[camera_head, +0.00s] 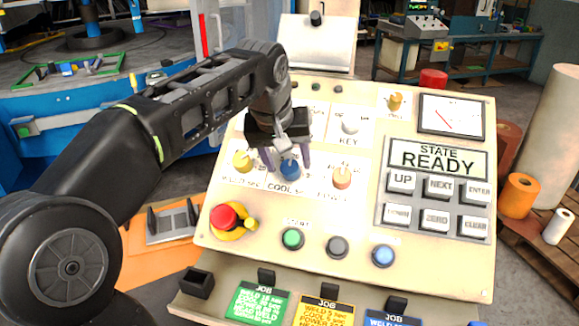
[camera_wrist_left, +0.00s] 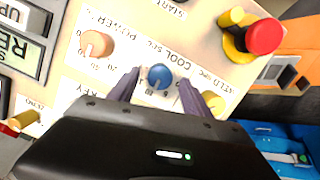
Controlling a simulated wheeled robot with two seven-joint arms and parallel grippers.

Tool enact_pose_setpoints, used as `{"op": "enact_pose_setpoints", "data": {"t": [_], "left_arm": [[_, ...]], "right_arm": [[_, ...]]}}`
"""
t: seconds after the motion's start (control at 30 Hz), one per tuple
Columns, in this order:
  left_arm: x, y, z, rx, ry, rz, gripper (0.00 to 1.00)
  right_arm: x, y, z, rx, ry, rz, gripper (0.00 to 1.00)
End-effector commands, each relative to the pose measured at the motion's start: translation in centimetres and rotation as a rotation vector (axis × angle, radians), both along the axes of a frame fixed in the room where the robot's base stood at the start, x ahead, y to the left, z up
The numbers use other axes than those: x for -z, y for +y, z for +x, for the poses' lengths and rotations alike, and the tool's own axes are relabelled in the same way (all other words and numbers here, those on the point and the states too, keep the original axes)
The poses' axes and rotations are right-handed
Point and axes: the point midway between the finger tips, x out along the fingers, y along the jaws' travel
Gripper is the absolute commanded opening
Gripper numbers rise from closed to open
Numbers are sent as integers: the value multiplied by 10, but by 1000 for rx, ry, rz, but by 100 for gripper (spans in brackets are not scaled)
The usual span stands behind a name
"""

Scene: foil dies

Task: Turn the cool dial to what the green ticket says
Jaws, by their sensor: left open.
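The cool dial is a blue knob (camera_head: 290,169) on the cream control panel (camera_head: 350,225), between a yellow weld knob (camera_head: 243,160) and an orange power knob (camera_head: 341,177). My left gripper (camera_head: 286,162) is open, its fingers on either side of the blue knob. In the left wrist view the blue knob (camera_wrist_left: 159,77) shows between the two fingertips, and I cannot tell whether they touch it. The green ticket (camera_head: 258,304) stands in a holder below the panel; its small print is hard to read. My right gripper is not in view.
A red emergency button (camera_head: 223,216) sits at the panel's lower left, with green (camera_head: 292,239), grey (camera_head: 336,246) and blue (camera_head: 383,256) push buttons to its right. A yellow ticket (camera_head: 323,312) and a blue ticket (camera_head: 391,319) stand beside the green one. The display (camera_head: 437,159) reads READY.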

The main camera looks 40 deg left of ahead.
Motion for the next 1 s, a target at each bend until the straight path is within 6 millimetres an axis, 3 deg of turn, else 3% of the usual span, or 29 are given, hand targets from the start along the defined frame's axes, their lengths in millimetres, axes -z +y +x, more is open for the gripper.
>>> {"op": "enact_pose_setpoints", "data": {"t": [0.2,0.53,1.0], "left_arm": [[23,2,10,0,1,0,57],[26,3,11,0,1,1,56],[26,3,11,0,0,0,18]], "right_arm": [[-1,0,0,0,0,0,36],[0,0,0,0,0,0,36],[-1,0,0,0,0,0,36]]}}
